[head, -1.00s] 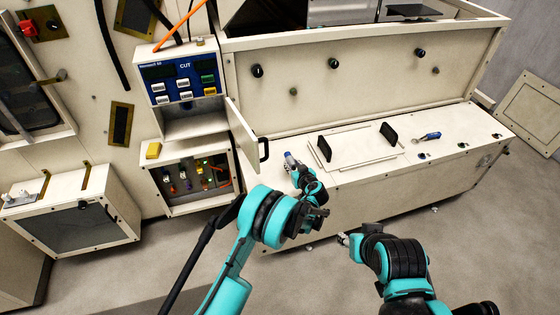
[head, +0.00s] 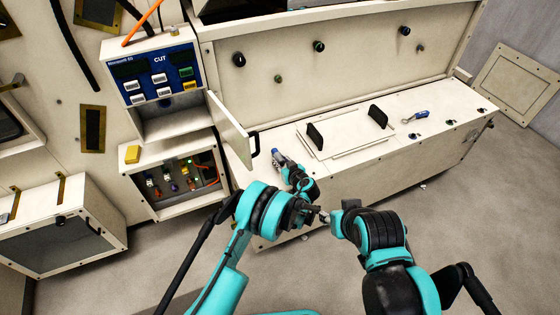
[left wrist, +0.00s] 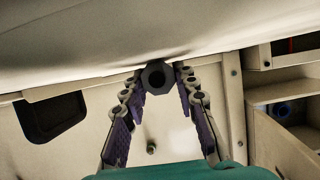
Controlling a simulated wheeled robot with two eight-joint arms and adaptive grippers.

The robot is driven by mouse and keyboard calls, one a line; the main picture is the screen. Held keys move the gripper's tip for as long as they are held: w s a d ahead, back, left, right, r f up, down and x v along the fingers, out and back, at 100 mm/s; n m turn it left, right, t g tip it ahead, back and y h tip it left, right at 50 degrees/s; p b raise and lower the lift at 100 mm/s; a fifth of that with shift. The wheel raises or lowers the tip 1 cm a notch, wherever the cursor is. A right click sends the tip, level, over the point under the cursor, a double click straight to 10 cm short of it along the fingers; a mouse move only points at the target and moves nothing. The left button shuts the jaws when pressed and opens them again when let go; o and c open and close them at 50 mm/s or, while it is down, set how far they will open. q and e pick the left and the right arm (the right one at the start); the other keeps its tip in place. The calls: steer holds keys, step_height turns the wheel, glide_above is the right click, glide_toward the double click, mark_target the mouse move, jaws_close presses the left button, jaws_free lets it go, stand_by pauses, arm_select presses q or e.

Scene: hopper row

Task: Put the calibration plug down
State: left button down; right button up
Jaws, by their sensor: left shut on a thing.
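The calibration plug (head: 276,153) shows as a small blue and grey piece at the tip of my left gripper (head: 283,165) in the head view. In the left wrist view, its dark hexagonal end (left wrist: 157,77) sits between the fingertips of my left gripper (left wrist: 159,80), which is shut on it. The plug is over or at the left end of the bench top (head: 262,143); I cannot tell whether it touches the surface. My right gripper (head: 324,214) is low in the middle, close to my left arm, and too small to read.
An open cabinet door (head: 228,126) with a black handle stands just left of the plug. A flat panel (head: 345,139) with two black handles lies to the right on the bench, with a blue-handled tool (head: 415,117) beyond. A lit compartment (head: 175,180) is at left.

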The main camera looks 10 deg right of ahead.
arm_select(q)
steer(key=c, duration=1.2)
jaws_free()
steer(key=shift+a+f, duration=0.1)
steer(key=shift+r, duration=0.25)
steer(key=p+v, duration=0.4)
steer(key=v, duration=0.7)
steer(key=shift+s+r, duration=0.15)
steer(key=shift+s, duration=0.25)
